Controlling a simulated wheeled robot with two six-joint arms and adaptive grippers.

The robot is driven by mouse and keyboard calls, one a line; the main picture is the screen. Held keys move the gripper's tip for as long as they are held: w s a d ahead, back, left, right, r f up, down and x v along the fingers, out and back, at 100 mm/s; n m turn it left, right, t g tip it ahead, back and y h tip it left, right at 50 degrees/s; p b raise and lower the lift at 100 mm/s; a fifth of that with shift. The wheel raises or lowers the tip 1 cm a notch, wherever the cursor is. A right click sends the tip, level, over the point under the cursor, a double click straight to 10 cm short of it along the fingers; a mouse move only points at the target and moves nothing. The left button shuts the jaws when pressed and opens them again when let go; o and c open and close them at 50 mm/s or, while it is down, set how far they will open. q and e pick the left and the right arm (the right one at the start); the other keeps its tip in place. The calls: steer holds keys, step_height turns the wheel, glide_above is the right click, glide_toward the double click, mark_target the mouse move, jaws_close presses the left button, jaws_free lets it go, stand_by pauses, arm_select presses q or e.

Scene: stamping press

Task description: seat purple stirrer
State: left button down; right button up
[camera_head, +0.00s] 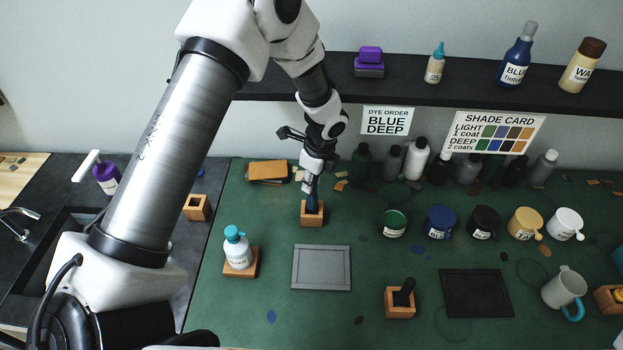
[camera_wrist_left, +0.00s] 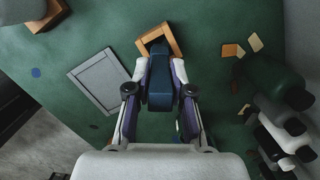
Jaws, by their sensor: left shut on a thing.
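My left gripper (camera_head: 313,186) points down over a wooden block holder (camera_head: 312,219) at the back left of the green mat. It is shut on a dark blue, paddle-like piece (camera_wrist_left: 160,82), which appears to be the stirrer; its colour looks blue rather than purple. In the wrist view the piece lies between the two fingers, with its far end at the opening of the wooden holder (camera_wrist_left: 172,42). I cannot tell how deep it sits in the opening. Purple-toned surfaces show along the fingers. My right gripper is not in view.
A grey framed plate (camera_head: 321,268) and a white bottle with a teal cap (camera_head: 237,250) are in front of the holder. An orange-brown pad (camera_head: 268,171) lies behind left. Dark bottles (camera_head: 361,162) and a green pot (camera_head: 394,224) stand to the right. A shelf (camera_head: 300,86) runs above.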

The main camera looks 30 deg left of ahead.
arm_select(q)
steer(key=shift+f+b, duration=1.35)
steer(key=shift+f, duration=1.05)
steer(key=c, duration=0.9)
jaws_free()
steer(key=shift+c, duration=0.2)
step_height(320, 180, up, 12)
steer(key=d, duration=0.2)
